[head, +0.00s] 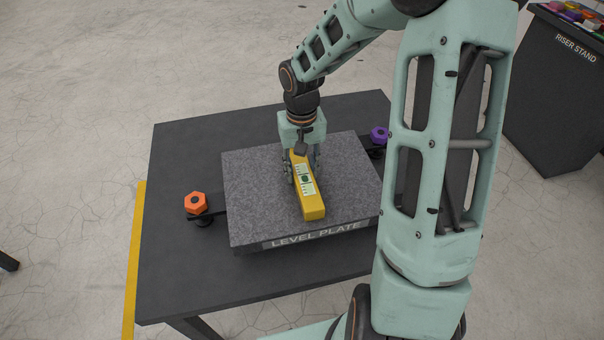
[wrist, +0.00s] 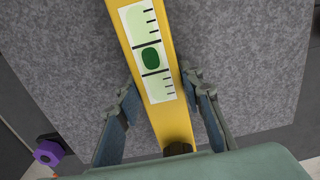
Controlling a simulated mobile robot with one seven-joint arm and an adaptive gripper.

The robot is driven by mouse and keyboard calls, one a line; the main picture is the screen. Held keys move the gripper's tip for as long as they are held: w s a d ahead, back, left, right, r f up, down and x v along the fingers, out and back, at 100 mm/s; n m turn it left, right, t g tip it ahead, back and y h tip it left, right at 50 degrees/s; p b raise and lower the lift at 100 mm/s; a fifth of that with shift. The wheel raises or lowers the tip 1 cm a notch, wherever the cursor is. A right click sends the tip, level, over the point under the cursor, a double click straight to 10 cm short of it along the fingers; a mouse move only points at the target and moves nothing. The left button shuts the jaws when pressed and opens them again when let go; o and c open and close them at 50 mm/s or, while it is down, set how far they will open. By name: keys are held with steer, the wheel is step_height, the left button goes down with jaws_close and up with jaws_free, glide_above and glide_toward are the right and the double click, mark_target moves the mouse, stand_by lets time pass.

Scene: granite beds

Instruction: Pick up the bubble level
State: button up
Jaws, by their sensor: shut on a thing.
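The bubble level (head: 313,204) is a yellow bar with a pale green vial window and dark green bubble. It lies along the grey granite level plate (head: 255,205), its near end toward the plate's labelled front edge. My gripper (head: 303,170) is over the level's far part, with a finger on each side. In the wrist view my gripper (wrist: 157,100) is shut on the level (wrist: 178,125), which runs between the fingers. I cannot tell whether the level touches the plate or is slightly raised. Part of its far end is hidden under my gripper.
The plate rests on a dark table (head: 180,265). An orange knob (head: 197,202) is at its left and a purple knob (head: 379,135) at its far right. A dark riser stand (head: 550,100) with coloured items is at the upper right. The table's left side is clear.

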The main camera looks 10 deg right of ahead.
jaws_close()
steer(key=shift+r, duration=0.1)
